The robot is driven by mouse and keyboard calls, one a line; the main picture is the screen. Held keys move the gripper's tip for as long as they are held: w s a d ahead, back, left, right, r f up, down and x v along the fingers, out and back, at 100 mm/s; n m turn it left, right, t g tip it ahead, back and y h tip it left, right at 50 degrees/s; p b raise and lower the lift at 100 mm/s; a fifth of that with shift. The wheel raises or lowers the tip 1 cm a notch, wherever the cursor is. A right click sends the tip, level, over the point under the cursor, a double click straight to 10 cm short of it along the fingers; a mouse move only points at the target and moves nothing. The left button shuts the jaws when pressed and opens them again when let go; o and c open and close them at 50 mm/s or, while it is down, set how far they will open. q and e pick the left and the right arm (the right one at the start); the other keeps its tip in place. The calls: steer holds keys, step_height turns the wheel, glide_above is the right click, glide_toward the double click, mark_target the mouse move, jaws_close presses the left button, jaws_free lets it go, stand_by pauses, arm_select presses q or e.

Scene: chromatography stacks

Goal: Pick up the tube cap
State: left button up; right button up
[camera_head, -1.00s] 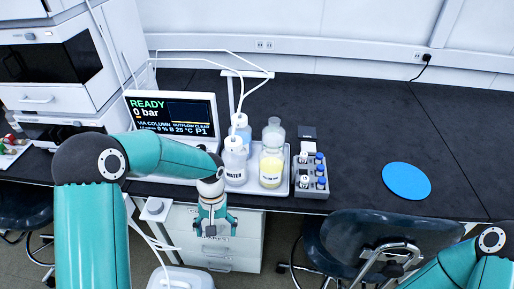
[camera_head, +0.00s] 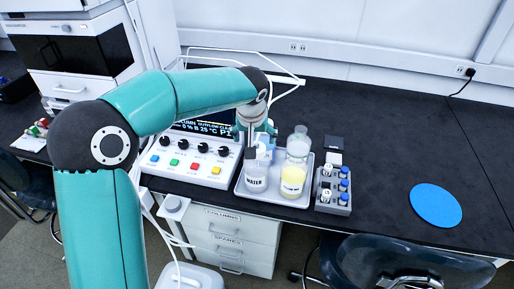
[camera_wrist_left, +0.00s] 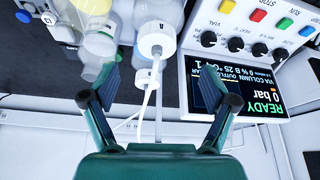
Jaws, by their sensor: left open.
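Two white tube caps show in the left wrist view: a larger, nearer one (camera_wrist_left: 157,39) and a smaller one (camera_wrist_left: 147,78), each with a thin white tube. My left gripper (camera_wrist_left: 157,78) is open, its fingers spread to either side of the tubes, with nothing held. In the head view my left gripper (camera_head: 257,138) is over the back left of the tray, above the water bottle (camera_head: 256,180). It hides most of that bottle's cap and the bottle behind. My right gripper is not in view.
A white tray (camera_head: 241,190) holds the bottles, including a yellow-filled one (camera_head: 292,181) and a clear one (camera_head: 298,146). A vial rack (camera_head: 333,203) stands to the right. The control panel (camera_head: 187,160) is left. A blue disc (camera_head: 436,205) lies on open bench.

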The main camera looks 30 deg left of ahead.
mark_target(258, 143)
arm_select(q)
steer(key=x, duration=0.2)
steer(key=shift+w+a+f, duration=0.1)
steer(key=shift+w+f, duration=0.05)
steer(key=shift+f, duration=0.2)
steer(key=shift+w+f+p, duration=0.25)
steer(key=shift+f+p, duration=0.15)
steer(key=shift+f, duration=0.05)
steer(key=p+x, duration=0.1)
steer(key=x, duration=0.3)
steer(key=shift+w, duration=0.2)
steer(key=c, duration=1.3)
steer(key=shift+r, duration=0.1)
